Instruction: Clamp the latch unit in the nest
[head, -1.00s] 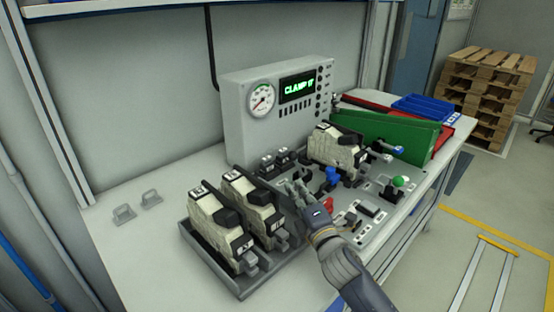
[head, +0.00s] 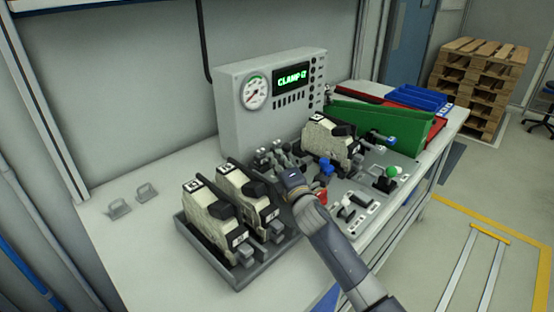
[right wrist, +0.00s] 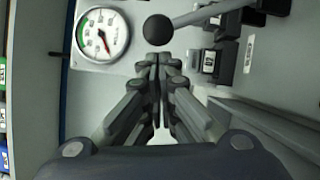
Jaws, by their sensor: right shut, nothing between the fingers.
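A beige and black latch unit (head: 328,140) sits in the fixture on the bench, in front of the grey control box. My right gripper (head: 277,158) is to the left of this unit in the head view, between it and the tray units. In the right wrist view its fingers (right wrist: 158,62) are together, with nothing between them. A black ball knob (right wrist: 157,29) on a grey rod is just beyond the fingertips. I cannot tell whether they touch. A blue knob (head: 326,168) and a red handle (head: 320,196) stand in front of the latch unit. My left gripper is not in view.
A grey tray (head: 236,284) at left holds two similar units. The control box (head: 229,122) has a dial gauge (head: 254,92) and a green display (head: 292,77) reading "CLAMP". A green bin (head: 385,124) stands right. The bench's left part is mostly clear.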

